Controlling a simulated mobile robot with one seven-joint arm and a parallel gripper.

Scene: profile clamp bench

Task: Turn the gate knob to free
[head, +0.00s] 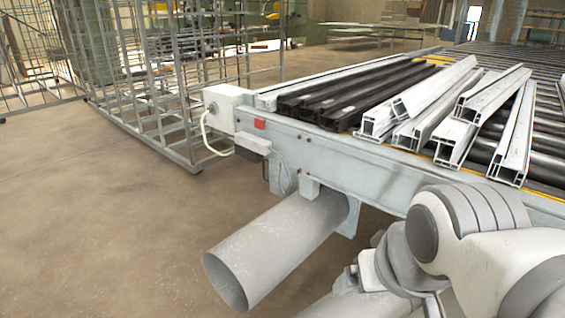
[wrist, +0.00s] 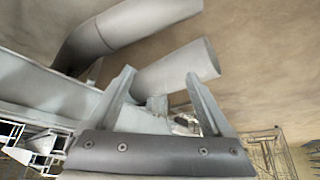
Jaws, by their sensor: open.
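I cannot make out the gate knob for certain in either view. A pale control box (head: 228,104) sits at the near left corner of the bench, with a small round dark fitting (head: 212,108) on its left face. A red square (head: 260,124) and a grey box (head: 253,144) with a cable are just below it. My gripper (wrist: 158,75) is open in the wrist view, with nothing between its two fingers. It is low by the bench's front side, apart from the control box. In the head view my arm hides part of the bench front.
Wide grey pipes (head: 275,255) stick out under the bench frame (head: 350,165); one also shows beyond my fingers in the wrist view (wrist: 180,70). White profiles (head: 435,100) and black profiles (head: 350,90) lie on top. Wire cages (head: 165,100) stand left. Floor at left front is clear.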

